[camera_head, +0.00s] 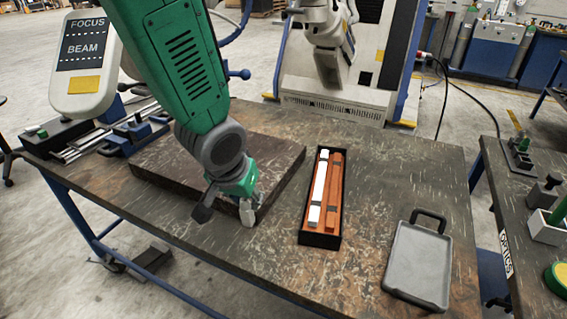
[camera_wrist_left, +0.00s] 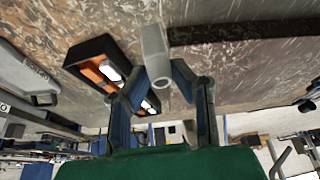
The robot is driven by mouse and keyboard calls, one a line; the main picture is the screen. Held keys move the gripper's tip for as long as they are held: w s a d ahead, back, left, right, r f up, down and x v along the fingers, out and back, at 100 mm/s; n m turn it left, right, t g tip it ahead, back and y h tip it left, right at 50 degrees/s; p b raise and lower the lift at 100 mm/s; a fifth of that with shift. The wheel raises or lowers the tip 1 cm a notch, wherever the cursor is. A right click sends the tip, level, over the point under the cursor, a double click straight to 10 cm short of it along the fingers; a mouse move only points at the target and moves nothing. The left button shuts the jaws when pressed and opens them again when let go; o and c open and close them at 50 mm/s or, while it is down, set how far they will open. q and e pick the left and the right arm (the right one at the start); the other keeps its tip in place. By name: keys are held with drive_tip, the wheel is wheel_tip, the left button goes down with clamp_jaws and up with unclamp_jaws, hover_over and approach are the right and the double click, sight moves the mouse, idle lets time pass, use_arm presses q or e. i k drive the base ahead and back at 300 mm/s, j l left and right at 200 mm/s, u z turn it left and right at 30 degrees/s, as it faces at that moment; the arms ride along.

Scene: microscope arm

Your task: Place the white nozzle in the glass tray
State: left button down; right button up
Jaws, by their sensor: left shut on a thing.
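My left gripper (camera_head: 243,193) is at the end of the green arm, low over the front right part of the dark slab. It is shut on the white nozzle (camera_head: 248,214), a small pale piece at its tip. In the left wrist view the nozzle (camera_wrist_left: 154,50) is a pale grey-white tube between the two fingers of the left gripper (camera_wrist_left: 160,76). I cannot tell whether the nozzle touches the slab or table. A flat grey tray with a handle (camera_head: 418,265), likely the glass tray, lies at the table's right and looks empty. My right gripper is not in view.
A black box (camera_head: 308,238) holding white and orange bars stands between the gripper and the grey tray. The dark slab (camera_head: 165,165) lies under the arm. A blue clamp (camera_head: 130,135) is at the left. Bare table (camera_head: 370,175) shows right of the box.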

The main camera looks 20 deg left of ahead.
sight(417, 260)
drive_tip(key=l+z, duration=0.15)
drive_tip(key=z, duration=0.25)
drive_tip(key=i+l+z, duration=0.1)
drive_tip(key=z, duration=0.3)
drive_tip(key=i+l+z, duration=0.1)
drive_tip(key=z, duration=0.3)
